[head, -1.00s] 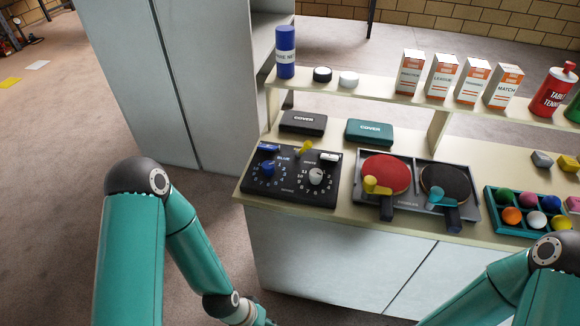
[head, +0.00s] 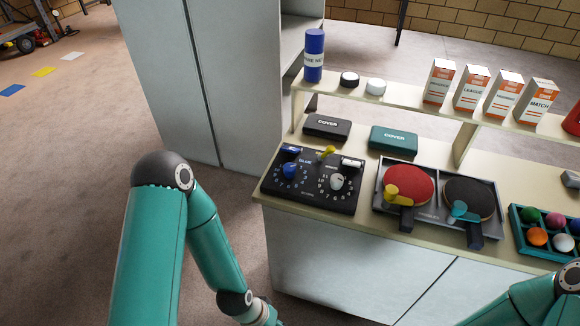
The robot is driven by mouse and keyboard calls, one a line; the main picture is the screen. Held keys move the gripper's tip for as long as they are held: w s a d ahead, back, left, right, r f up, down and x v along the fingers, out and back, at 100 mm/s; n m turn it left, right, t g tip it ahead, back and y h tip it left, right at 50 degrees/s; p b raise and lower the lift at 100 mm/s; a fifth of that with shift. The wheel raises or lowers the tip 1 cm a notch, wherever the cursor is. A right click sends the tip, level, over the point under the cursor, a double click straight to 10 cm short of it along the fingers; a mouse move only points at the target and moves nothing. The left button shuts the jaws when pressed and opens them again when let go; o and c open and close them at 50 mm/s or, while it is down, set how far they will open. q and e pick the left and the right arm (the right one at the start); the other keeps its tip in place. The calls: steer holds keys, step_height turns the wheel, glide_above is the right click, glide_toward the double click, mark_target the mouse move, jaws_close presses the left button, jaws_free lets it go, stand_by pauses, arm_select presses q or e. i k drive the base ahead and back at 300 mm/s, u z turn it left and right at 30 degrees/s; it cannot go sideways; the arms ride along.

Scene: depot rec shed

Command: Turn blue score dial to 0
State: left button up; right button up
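The score board (head: 313,196) is a black panel lying on the cream counter, left of the paddles. The blue score dial (head: 289,171) is a blue knob on its left half, ringed by white numbers; its exact setting is too small to read. A white dial (head: 337,182) sits on the right half, and a yellow knob or lever (head: 327,152) stands at the top middle. My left arm comes down in front of the counter, well short of the board; its gripper is below the picture edge. My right arm shows at the lower right; its gripper is out of view.
A tray (head: 412,213) with a red paddle (head: 408,184) and a black paddle (head: 470,197) lies right of the board. Two cover cases (head: 327,127) (head: 394,139) lie behind. A raised shelf (head: 409,100) holds a blue can (head: 314,55) and several boxes.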

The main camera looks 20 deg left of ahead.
mark_target(289, 169)
steer(key=z, duration=0.6)
steer(key=k, duration=0.95)
steer(key=u, duration=1.1)
steer(key=i, duration=1.25)
steer(key=u, duration=0.1)
